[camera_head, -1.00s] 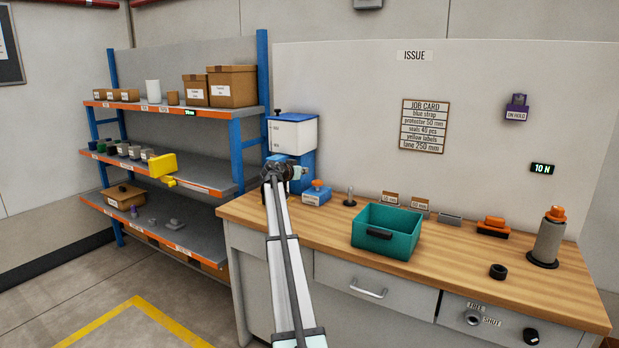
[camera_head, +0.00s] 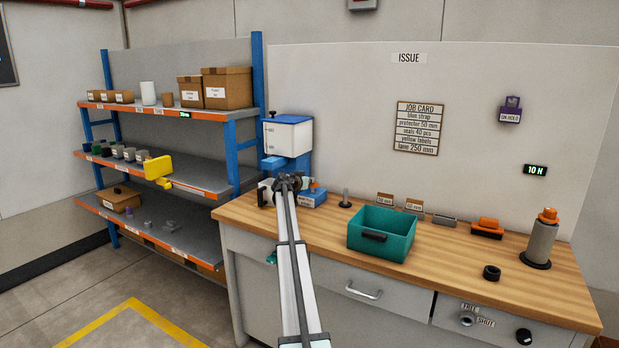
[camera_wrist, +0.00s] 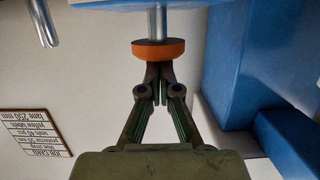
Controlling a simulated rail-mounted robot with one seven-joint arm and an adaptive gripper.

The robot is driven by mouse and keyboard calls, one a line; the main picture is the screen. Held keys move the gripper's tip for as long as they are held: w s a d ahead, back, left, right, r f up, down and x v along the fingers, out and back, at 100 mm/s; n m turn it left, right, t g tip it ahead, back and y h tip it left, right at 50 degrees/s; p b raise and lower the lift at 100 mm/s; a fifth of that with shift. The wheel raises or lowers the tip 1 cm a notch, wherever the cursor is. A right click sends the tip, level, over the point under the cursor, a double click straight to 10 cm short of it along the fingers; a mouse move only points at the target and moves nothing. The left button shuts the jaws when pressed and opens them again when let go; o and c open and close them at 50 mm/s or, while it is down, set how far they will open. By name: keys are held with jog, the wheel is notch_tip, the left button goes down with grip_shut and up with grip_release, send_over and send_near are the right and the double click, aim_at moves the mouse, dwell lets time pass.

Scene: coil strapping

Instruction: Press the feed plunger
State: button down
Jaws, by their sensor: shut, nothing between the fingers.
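The feed plunger appears to be the orange cap (camera_wrist: 158,48) on a metal rod (camera_wrist: 157,20) in the wrist view, which is upside down. The rod runs into a blue body (camera_wrist: 150,3) at the picture's top edge. In the head view the blue labelled box (camera_head: 312,199) and its orange top (camera_head: 315,186) show partly behind my arm. My gripper (camera_wrist: 160,72) is shut and empty. Its fingertips are at the cap's face and overlap its edge in the picture; whether they touch it I cannot tell. The head view hides the fingertips behind my wrist.
A tall blue-and-white dispenser (camera_head: 288,135) stands close behind my wrist. The shelf rack (camera_head: 185,160) is at left.

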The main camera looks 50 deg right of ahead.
dwell(0.3)
notch_tip(320, 180, down, 3)
jog(key=b, duration=0.3)
jog(key=shift+r, duration=0.2)
jog(key=shift+r, duration=0.6)
notch_tip(320, 180, up, 3)
jog(key=shift+f+b, duration=0.2)
jog(key=shift+b, duration=0.1)
jog(key=v, duration=1)
jog(key=shift+r+b, duration=0.25)
jog(key=shift+b, duration=0.1)
